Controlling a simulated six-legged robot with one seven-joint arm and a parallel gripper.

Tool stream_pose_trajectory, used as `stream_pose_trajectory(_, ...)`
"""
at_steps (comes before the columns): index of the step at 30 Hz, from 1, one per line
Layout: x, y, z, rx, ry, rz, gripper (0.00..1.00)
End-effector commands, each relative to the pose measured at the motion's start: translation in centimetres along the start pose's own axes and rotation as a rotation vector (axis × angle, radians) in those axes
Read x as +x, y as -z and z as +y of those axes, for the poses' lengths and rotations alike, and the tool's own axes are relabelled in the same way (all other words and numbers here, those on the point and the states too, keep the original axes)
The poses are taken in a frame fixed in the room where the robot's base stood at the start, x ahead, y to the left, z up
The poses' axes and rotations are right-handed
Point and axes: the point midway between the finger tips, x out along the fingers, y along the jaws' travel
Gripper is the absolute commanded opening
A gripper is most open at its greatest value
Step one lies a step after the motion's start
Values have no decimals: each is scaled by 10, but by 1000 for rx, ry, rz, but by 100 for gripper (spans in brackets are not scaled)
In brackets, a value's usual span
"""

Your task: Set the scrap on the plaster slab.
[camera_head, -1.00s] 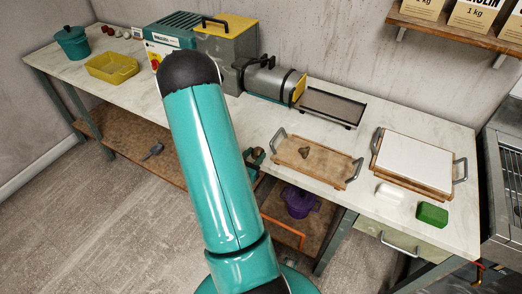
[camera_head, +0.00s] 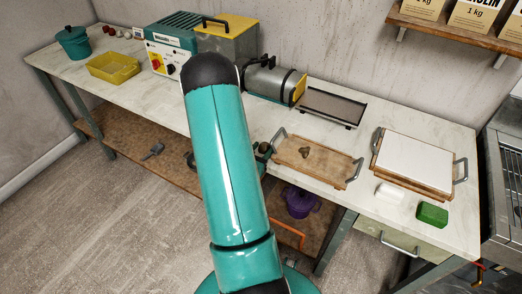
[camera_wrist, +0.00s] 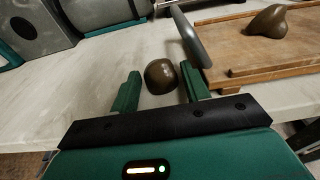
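A round brown clay lump (camera_wrist: 160,76) lies on the pale worktop, left of the wooden board with handles. A second, uneven brown lump (camera_wrist: 268,20) sits on that board; it also shows in the head view (camera_head: 305,152). I cannot tell for certain which is the scrap. My gripper (camera_wrist: 160,84) is open, its two green fingers either side of the round lump, with a gap visible on both sides. In the head view my gripper (camera_head: 262,155) is low at the bench, partly hidden by my arm. The white plaster slab (camera_head: 415,160) lies on a wooden board at the right.
The wooden board (camera_head: 328,171) has raised metal handles; one handle (camera_wrist: 190,38) stands close beside my right finger. A white block (camera_head: 390,193) and a green block (camera_head: 432,214) lie in front of the slab. A dark tray (camera_head: 332,104) and a cylindrical machine (camera_head: 268,80) stand behind.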

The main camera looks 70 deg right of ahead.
Motion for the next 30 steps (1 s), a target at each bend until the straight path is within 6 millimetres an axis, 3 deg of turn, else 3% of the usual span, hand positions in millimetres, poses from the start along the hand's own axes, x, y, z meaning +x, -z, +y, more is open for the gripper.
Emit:
stream_pose_trajectory(8,-3,-2,1,-1,-2,0,46)
stream_pose_trajectory(24,-105,-2,1,-2,-5,0,46)
stream_pose_trajectory(30,-120,-2,0,0,-1,0,46)
